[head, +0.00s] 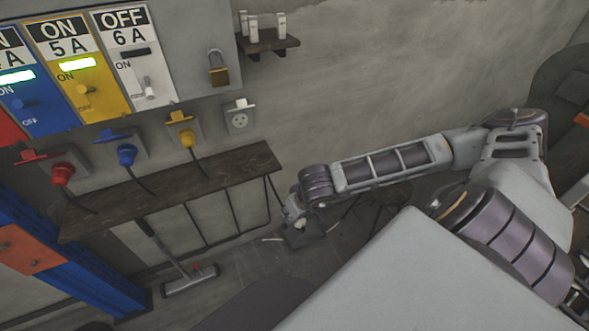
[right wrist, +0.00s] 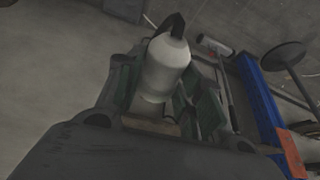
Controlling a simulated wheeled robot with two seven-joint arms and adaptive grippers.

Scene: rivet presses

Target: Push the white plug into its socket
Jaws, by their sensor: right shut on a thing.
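The white plug (right wrist: 166,68) is a white rounded cylinder with a dark end. In the right wrist view it sits between the fingers of my right gripper (right wrist: 160,92), which is shut on it. In the head view my right gripper (head: 304,234) is low, below and right of the wooden shelf, and the plug is hard to make out there. The white socket (head: 239,120) is on the wall above the shelf's right end, with a round face showing and nothing in it. The gripper is well apart from it. My left gripper is not in view.
Red (head: 62,173), blue (head: 127,154) and yellow (head: 187,138) plugs sit in sockets left of the white one. The wooden shelf (head: 175,190) juts out below them. A padlock (head: 217,70) hangs above.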

